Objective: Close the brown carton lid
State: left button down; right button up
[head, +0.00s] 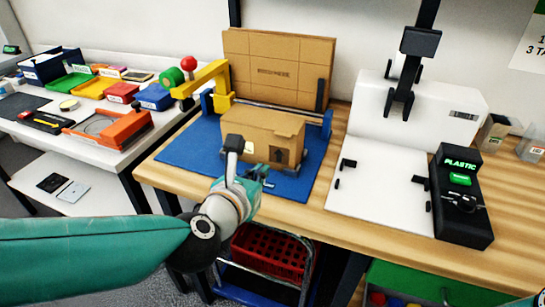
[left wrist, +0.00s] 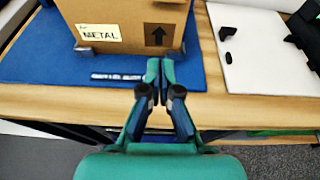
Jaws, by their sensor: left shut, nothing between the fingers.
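The brown carton (head: 250,127) sits on a blue mat (head: 190,150) on the wooden bench. Its front also shows in the left wrist view (left wrist: 125,25), with a METAL label and an up arrow. A large brown lid panel (head: 278,68) stands upright behind the carton, raised, with small printing in its middle. My left gripper (head: 262,176) is in front of the carton, low near the mat's front edge. In the left wrist view its fingertips (left wrist: 160,70) are together and empty, just short of the carton's front. My right gripper is not in view.
A yellow arm (head: 207,82) with a red knob and green roll stands left of the carton. To the right are a white machine (head: 415,115) and a black panel reading PLASTIC (head: 460,205). A red basket (head: 268,250) is below the bench edge.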

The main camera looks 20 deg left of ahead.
aim_at(283, 156)
pick_arm(q)
jog(key=x, duration=1)
jog(key=shift+d+f+b, duration=0.15)
jog(key=shift+d+b, duration=0.2)
jog(key=shift+d, duration=0.05)
jog(key=r+p, duration=0.2)
jog(key=r, duration=0.2)
jog(key=shift+s+r+p, duration=0.1)
jog(key=shift+s+p, duration=0.25)
jog(key=shift+p, duration=0.05)
jog(key=shift+w, duration=0.1)
jog(key=shift+r, duration=0.1)
